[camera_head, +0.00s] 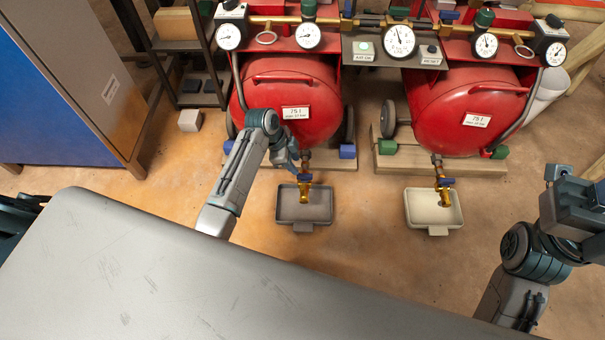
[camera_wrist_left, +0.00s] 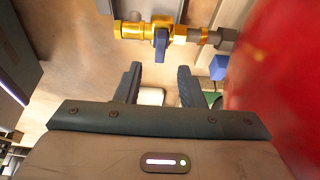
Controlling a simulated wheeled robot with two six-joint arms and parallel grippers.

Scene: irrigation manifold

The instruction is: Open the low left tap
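The low left tap (camera_head: 304,190) is brass with a blue handle (camera_head: 304,177). It hangs below the left red tank, above a dark grey tray (camera_head: 304,218). The handle looks set across the pipe. In the left wrist view the brass tap (camera_wrist_left: 133,30) lies sideways near the top, its blue handle (camera_wrist_left: 161,43) pointing down between my fingers. My left gripper (camera_head: 290,157) is just up and left of the tap in the head view. In the wrist view its fingers (camera_wrist_left: 159,84) are apart, with nothing between them and a visible gap to the handle.
The left red tank (camera_head: 290,95) is close beside my left gripper. Gauges and piping (camera_head: 360,20) run above. The floor (camera_head: 365,240) between the trays is clear.

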